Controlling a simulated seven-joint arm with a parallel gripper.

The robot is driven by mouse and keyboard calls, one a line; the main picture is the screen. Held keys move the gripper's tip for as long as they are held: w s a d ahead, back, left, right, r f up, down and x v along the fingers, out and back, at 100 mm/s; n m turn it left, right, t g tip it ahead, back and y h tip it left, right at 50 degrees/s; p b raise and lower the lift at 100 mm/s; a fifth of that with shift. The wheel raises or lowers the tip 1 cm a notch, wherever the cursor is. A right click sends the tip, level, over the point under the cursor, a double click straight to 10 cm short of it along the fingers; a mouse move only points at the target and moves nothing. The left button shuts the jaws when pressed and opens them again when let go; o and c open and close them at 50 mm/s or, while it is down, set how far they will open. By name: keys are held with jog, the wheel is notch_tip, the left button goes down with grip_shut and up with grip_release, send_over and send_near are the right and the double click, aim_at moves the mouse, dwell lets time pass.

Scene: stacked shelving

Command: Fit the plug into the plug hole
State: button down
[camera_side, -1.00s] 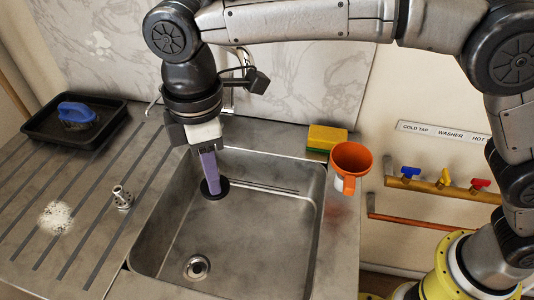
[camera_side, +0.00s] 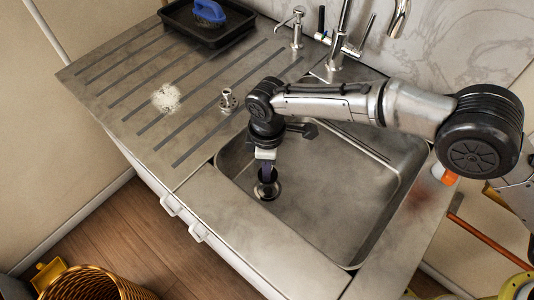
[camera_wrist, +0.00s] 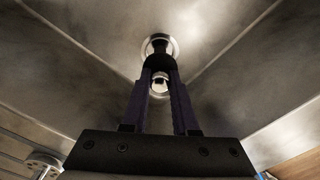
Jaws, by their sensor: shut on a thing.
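My gripper (camera_side: 266,174) points down into the sink at its near left corner, its purple fingers closed together at the tips. It is shut on the dark plug (camera_wrist: 159,62), which is mostly hidden by the fingertips. The plug hole (camera_side: 271,196) is a round metal ring in the sink floor, directly below the fingertips. In the wrist view the bright ring of the plug hole (camera_wrist: 160,41) shows just beyond the plug and the fingertips (camera_wrist: 160,76). I cannot tell whether the plug touches the hole or hangs just above it.
The steel sink (camera_side: 330,235) has walls close to my gripper on the left and near sides. A small metal fitting (camera_side: 228,100) stands on the drainer, left of the sink. A black tray (camera_side: 205,27) with a blue-handled brush (camera_side: 209,11) and the taps (camera_side: 340,45) stand at the back.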

dwell(0.3)
jog(key=shift+f, duration=2.9)
jog(key=shift+f, duration=1.15)
jog(key=c, duration=0.6)
grip_release()
jog(key=shift+r, duration=0.1)
notch_tip(320, 180, up, 13)
jog(key=shift+r, duration=0.35)
